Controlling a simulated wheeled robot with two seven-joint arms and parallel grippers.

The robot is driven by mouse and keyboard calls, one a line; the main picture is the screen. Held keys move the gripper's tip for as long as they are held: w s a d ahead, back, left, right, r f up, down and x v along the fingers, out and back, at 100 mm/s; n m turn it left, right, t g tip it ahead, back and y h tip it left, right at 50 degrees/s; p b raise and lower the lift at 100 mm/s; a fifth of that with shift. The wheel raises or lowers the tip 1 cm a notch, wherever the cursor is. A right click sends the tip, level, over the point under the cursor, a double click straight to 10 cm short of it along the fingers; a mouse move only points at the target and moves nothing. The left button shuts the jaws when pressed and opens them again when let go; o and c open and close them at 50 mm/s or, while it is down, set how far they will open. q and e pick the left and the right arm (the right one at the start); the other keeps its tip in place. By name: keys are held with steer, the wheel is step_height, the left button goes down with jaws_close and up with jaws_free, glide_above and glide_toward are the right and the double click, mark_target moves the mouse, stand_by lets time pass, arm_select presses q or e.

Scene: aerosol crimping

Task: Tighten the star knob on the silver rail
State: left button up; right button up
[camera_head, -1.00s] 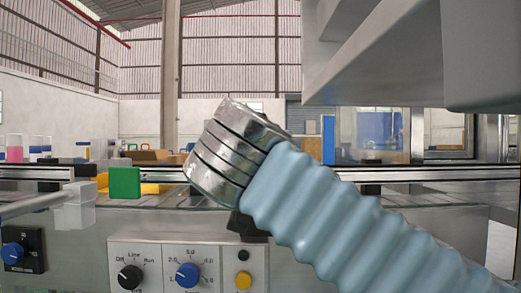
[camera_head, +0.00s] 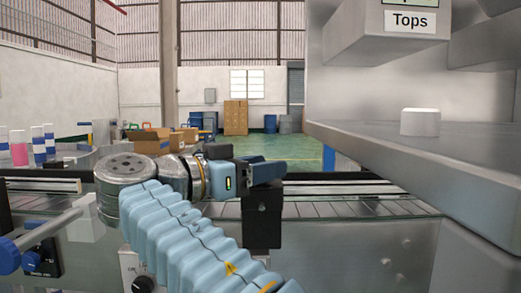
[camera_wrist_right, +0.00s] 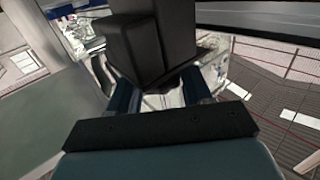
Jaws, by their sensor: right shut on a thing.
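The silver rail (camera_head: 340,190) runs across the conveyor in the head view. A black block-like fitting (camera_head: 262,222) hangs at the rail, and its star shape cannot be made out. My right gripper (camera_head: 266,172) is at the top of this fitting, with its dark blue fingers pointing right. In the right wrist view, the black fitting (camera_wrist_right: 150,45) stands between and beyond the fingers of my right gripper (camera_wrist_right: 160,92), which is shut on it. The palm and fitting hide the contact itself. My left gripper is not in view.
A grey shelf (camera_head: 450,160) with a white cap-like piece (camera_head: 420,122) juts in at the right. A blue knob (camera_head: 9,256) on a rod is at the left edge. Pink and blue-white containers (camera_head: 19,150) stand at the far left. The conveyor right of the gripper is clear.

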steer(key=shift+m+g+h+p, duration=0.4)
steer(key=shift+m+g+p, duration=0.1)
steer(key=shift+g, duration=0.1)
steer(key=o, duration=1)
steer(key=shift+p+v, duration=2.05)
steer(key=shift+v, duration=4.85)
steer(key=shift+f, duration=0.1)
